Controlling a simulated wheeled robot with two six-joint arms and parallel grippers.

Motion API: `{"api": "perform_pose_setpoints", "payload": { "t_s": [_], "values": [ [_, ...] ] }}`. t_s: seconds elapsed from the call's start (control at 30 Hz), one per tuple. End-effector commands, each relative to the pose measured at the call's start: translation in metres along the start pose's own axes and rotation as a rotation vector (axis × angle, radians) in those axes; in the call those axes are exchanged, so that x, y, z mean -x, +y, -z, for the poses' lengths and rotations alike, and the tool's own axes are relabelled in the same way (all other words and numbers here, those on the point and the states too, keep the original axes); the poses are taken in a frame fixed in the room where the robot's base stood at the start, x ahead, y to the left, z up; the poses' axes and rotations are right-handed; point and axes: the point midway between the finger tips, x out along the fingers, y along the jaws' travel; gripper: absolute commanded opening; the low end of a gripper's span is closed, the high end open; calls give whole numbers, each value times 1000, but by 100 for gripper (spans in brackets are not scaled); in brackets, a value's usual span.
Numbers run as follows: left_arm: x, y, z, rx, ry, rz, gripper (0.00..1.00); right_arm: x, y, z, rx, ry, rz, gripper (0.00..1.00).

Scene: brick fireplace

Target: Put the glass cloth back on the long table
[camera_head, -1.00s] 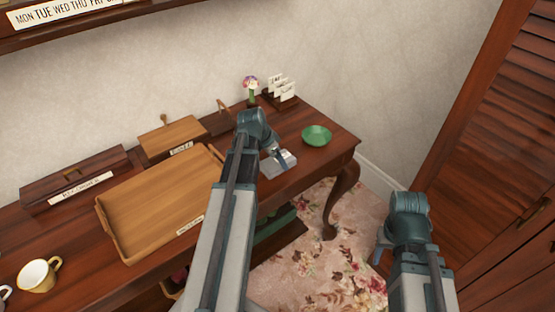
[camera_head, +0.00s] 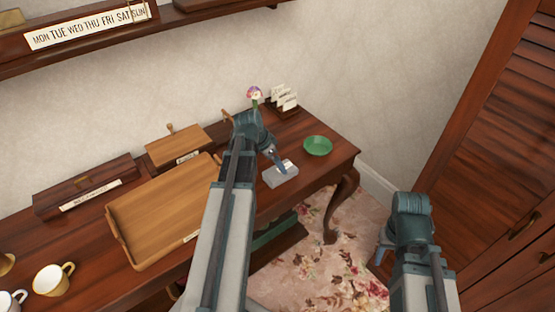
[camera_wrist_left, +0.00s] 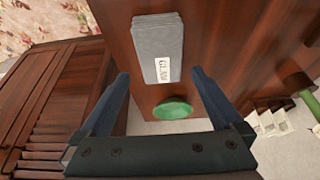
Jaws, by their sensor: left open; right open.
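The folded grey glass cloth (camera_head: 281,175) lies flat on the long dark wooden table (camera_head: 309,174), near its front edge. In the left wrist view the cloth (camera_wrist_left: 158,42) shows a white label. My left gripper (camera_head: 281,164) is just above the cloth in the head view. In the left wrist view its two fingers (camera_wrist_left: 160,82) are spread wide with nothing between them, and the cloth lies beyond them, apart. My right gripper (camera_head: 382,258) is low at the right, off the table and over the floor side; it is open, with no object seen in it.
A green dish (camera_head: 318,146) sits right of the cloth. A flower (camera_head: 254,95) and a letter rack (camera_head: 285,98) stand at the back. A wooden tray (camera_head: 150,217), boxes and cups (camera_head: 53,279) fill the left. A louvred door (camera_head: 500,150) stands right.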

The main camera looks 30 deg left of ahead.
Motion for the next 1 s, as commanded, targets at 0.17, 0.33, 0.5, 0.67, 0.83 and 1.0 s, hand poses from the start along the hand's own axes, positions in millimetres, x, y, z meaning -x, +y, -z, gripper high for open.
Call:
{"api": "perform_pose_setpoints", "payload": {
  "t_s": [0.17,0.33,0.5,0.67,0.83,1.0],
  "values": [
    [38,0,2,2,0,1,100,36,4,-2,0,0,0,50],
    [60,0,2,1,0,0,100,56,5,-3,0,0,0,50],
    [67,0,0,1,0,0,100,61,6,-4,0,0,0,50],
    [66,0,0,1,0,0,100,60,6,-4,0,0,0,50],
    [64,6,2,-2,-6,-5,100,60,6,-4,0,0,0,50],
    [50,65,21,-3,-76,-46,100,60,6,-4,0,0,0,50]
  ]
}}
